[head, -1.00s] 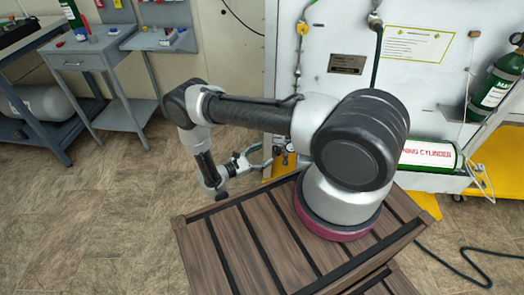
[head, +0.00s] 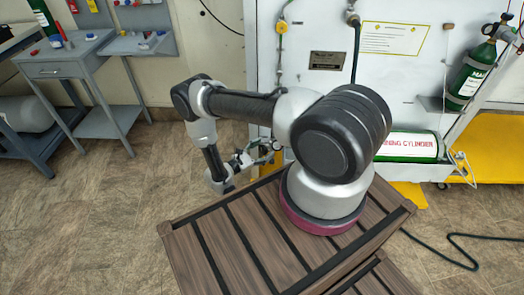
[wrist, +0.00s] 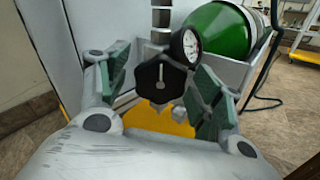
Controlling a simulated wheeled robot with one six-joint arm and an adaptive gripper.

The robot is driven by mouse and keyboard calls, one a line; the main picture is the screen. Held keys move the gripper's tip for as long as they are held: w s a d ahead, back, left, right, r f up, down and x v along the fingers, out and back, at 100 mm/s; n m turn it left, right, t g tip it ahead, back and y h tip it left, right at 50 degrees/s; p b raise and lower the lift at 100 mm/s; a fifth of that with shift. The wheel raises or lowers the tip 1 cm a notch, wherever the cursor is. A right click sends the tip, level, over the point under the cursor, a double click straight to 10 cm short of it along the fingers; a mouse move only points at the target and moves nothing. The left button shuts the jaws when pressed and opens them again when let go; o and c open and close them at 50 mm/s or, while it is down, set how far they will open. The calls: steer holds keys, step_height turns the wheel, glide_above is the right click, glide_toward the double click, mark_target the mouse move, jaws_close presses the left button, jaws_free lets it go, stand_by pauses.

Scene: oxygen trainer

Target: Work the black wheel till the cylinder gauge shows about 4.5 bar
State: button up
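The black wheel (wrist: 161,80) is a lobed knob with a pale pointer mark, in the middle of the wrist view. My gripper (wrist: 157,90) is open, with one green-padded finger on each side of the wheel. The right finger looks close to the wheel; I cannot tell whether it touches. A round white-faced gauge (wrist: 190,42) sits just behind and right of the wheel; its reading is too small to tell. The green cylinder (wrist: 222,32) lies behind it. In the head view the cylinder (head: 410,147) lies low at the white panel, and my gripper (head: 268,152) is partly hidden by my arm.
The white panel (head: 405,80) stands behind the wheel, with a yellow base (wrist: 160,120) below. A second green cylinder (head: 470,75) hangs at the right. A dark hose (head: 460,255) lies on the floor. A grey side table (head: 70,62) stands at the left.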

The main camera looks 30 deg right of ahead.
steer(key=c, duration=0.9)
steer(key=shift+n, duration=0.4)
steer(key=n, duration=0.4)
steer(key=shift+n, duration=2.9)
steer(key=o, duration=1)
